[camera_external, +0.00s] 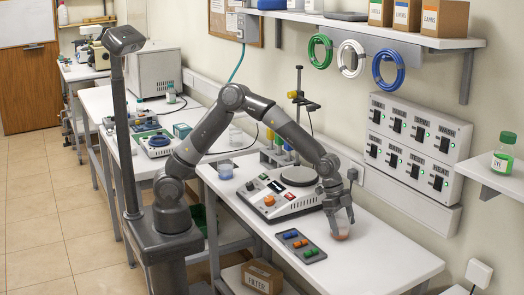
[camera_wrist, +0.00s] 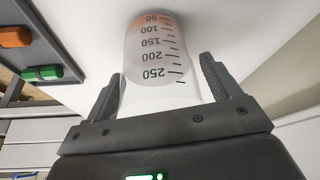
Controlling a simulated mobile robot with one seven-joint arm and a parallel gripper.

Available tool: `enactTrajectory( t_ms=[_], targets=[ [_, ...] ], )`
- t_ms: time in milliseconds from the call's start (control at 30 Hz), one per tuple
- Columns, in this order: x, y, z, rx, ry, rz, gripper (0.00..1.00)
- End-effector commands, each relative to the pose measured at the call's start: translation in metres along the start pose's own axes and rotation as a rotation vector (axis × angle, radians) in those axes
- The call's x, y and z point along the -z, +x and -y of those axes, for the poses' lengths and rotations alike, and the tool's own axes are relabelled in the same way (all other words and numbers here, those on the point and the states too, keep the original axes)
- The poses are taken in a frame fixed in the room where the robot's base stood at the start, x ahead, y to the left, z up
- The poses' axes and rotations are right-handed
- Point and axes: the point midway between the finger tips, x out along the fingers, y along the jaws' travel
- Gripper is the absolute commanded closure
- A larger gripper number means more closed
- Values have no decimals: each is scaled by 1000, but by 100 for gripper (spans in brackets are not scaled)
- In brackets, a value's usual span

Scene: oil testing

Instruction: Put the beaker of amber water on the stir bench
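The beaker of amber water (camera_external: 342,234) stands on the right bench near its front end, with a little orange-amber liquid at its bottom. In the wrist view the clear beaker (camera_wrist: 158,58) shows its volume marks between my fingers. My gripper (camera_external: 338,222) points down over the beaker, with fingers apart on either side of it; a gap shows by the right finger in the wrist view (camera_wrist: 162,72). Two stirrer-like units are in view: a large white one with a dark round plate (camera_external: 298,175) on this bench, and a smaller one (camera_external: 158,141) on the bench farther left. I cannot tell which bench is the stir bench.
A stand (camera_external: 298,105) rises behind the large unit. Bench surface right of the gripper is clear.

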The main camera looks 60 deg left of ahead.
Motion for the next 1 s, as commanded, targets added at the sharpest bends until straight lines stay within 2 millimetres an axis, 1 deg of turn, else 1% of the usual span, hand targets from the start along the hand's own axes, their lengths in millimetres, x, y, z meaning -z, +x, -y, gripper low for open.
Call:
enactTrajectory(
  t_ms=[233,367,467,700,800,900,1000],
  targets=[
    [0,-1,0,0,0,0,18],
    [2,-12,0,2,-1,-1,18],
    [2,-30,1,4,-1,-2,18],
    [2,-82,1,4,-2,-2,18],
    [1,-100,0,3,0,-2,18],
    [1,-112,1,2,-2,0,18],
    [1,-120,0,1,0,-1,18]
  ],
)
